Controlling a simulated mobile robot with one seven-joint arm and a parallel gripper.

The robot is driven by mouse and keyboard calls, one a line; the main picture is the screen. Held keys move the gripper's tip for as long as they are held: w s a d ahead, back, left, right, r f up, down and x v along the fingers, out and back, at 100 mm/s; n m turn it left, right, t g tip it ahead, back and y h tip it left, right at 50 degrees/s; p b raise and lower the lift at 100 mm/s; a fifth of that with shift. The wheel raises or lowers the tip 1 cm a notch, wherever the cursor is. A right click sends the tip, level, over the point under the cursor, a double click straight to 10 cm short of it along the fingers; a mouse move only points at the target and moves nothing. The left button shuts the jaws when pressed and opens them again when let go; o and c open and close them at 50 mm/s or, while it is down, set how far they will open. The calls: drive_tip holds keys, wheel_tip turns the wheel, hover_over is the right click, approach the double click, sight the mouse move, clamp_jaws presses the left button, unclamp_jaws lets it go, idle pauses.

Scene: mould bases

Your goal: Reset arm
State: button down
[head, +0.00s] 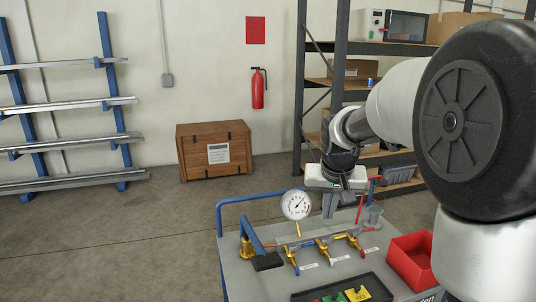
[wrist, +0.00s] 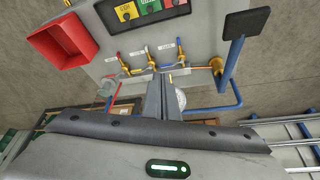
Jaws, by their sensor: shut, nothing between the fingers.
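My gripper (head: 329,213) hangs from my arm above the back part of a grey cart (head: 240,273), fingers pointing down. In the wrist view my gripper (wrist: 161,80) shows its two fingers together with nothing between them. The round white gauge (head: 297,205) stands just left of the gripper in the head view; in the wrist view the fingers partly hide it. A row of brass valves (head: 322,247) with coloured handles lies in front of the gripper. Whether the fingers touch the pipework I cannot tell, but they look apart from it.
On the cart are a red bin (head: 411,262), a black tray (head: 318,296) with coloured blocks and a blue rail (head: 262,202). Behind stand a dark shelf rack (head: 341,60), a wooden crate (head: 215,148) and a pipe rack (head: 125,100). The floor to the left is clear.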

drive_tip(key=s+a+r+n+p, duration=0.1)
drive_tip(key=s+r, duration=0.3)
drive_tip(key=s, duration=1)
drive_tip(key=s+a+r+p, duration=0.1)
drive_tip(key=s+r+p, duration=0.2)
drive_tip(key=s, duration=1.1)
drive_tip(key=shift+a+r+n+t+y, duration=0.35)
drive_tip(key=shift+r+n+t+y, duration=0.05)
